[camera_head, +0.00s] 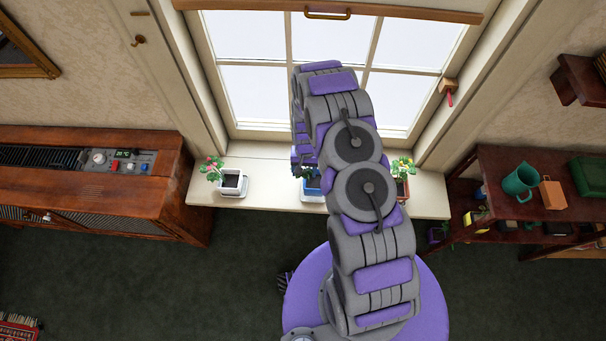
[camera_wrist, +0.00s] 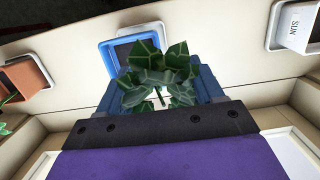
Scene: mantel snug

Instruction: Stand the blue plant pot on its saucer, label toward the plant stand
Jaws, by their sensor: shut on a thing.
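The blue plant pot (camera_head: 312,183) is at the middle of the windowsill, partly hidden behind my arm. Its pale saucer (camera_head: 313,198) shows just under its front edge. In the wrist view the pot's blue rim (camera_wrist: 108,58) surrounds dark soil, and broad green leaves cover much of it. My gripper (camera_wrist: 160,92) is shut on the blue pot, with a finger on each side of the leaves. I cannot tell whether the pot rests fully on the saucer. Its label is not visible. The dark wooden stand (camera_head: 500,228) at right is probably the plant stand.
On the sill (camera_head: 262,190), a white pot (camera_head: 232,183) stands left and a terracotta pot (camera_head: 402,187) right. In the wrist view the white pot (camera_wrist: 297,30) reads "SUN". The window is behind. A wooden cabinet (camera_head: 180,190) stands at left, and a green watering can (camera_head: 519,181) at right.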

